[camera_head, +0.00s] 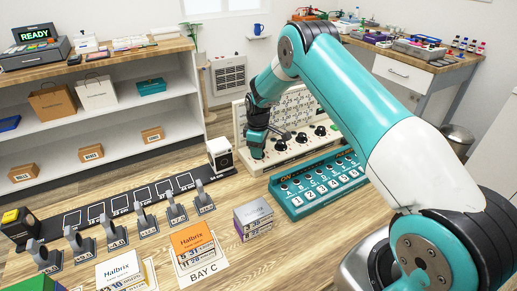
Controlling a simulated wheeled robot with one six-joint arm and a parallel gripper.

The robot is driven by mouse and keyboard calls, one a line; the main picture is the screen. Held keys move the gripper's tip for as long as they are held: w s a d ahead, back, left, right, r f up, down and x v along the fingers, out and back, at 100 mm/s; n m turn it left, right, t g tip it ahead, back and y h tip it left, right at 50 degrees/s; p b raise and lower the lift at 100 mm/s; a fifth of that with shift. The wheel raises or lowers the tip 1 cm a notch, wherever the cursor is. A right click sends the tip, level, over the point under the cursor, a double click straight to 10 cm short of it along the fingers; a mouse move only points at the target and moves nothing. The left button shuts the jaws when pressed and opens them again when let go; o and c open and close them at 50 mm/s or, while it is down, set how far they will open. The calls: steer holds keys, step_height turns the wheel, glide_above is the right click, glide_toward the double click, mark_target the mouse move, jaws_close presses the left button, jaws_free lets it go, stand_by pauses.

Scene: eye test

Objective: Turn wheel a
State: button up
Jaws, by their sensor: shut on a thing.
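A cream panel (285,155) stands on the wooden table, with a row of black round knobs along its sloped front. One knob (301,138) shows near the middle of the row and another (320,130) to its right. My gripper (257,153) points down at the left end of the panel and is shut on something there. The thing in the jaws is hidden by the gripper, so I cannot tell whether it is wheel a. No letter by the wheels is legible.
Stacked boxes (253,218) stand in front. A black slotted strip (110,208) with several grey stands lies left. A white cube-like device (220,154) stands close left of my gripper. Bare table shows at the front right.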

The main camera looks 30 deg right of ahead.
steer(key=m+b, duration=0.2)
steer(key=m, duration=0.2)
steer(key=m+b, duration=0.1)
steer(key=m, duration=0.3)
steer(key=shift+m, duration=0.4)
steer(key=m+b, duration=0.1)
steer(key=m, duration=0.3)
steer(key=shift+m, duration=2.2)
steer(key=shift+r, duration=0.1)
steer(key=o, duration=0.9)
